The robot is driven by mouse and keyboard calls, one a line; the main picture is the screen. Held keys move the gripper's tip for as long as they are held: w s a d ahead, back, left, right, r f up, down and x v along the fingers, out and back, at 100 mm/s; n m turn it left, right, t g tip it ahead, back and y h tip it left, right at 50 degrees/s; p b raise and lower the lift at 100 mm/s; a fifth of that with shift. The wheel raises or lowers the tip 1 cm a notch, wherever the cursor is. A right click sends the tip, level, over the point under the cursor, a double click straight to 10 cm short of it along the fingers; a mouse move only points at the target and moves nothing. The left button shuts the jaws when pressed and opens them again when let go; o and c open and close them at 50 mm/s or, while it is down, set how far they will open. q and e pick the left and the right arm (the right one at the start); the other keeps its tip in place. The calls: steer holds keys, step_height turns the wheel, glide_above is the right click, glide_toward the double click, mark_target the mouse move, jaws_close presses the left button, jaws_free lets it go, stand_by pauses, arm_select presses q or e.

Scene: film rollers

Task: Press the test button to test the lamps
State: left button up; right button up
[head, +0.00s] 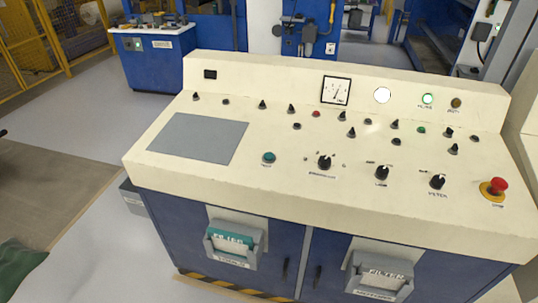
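The control desk (215,187) is cream on top with a blue cabinet below. A green button (269,157) sits on its sloped top, right of a grey plate, with a small label under it that seems to read "TEST". On the raised back panel are a white round lamp (382,95) that looks bright, a green lamp (427,98) that looks lit, and a dull amber lamp (455,103). A square dial gauge (336,90) is left of them. Neither of my grippers is in view, and nothing touches the button.
A red emergency-stop knob (499,185) stands at the right, beside black rotary knobs (438,181). Several small toggles and buttons line the back. Two grey filter holders (232,243) hang on the front. A blue cabinet (160,60) and yellow fence stand behind left.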

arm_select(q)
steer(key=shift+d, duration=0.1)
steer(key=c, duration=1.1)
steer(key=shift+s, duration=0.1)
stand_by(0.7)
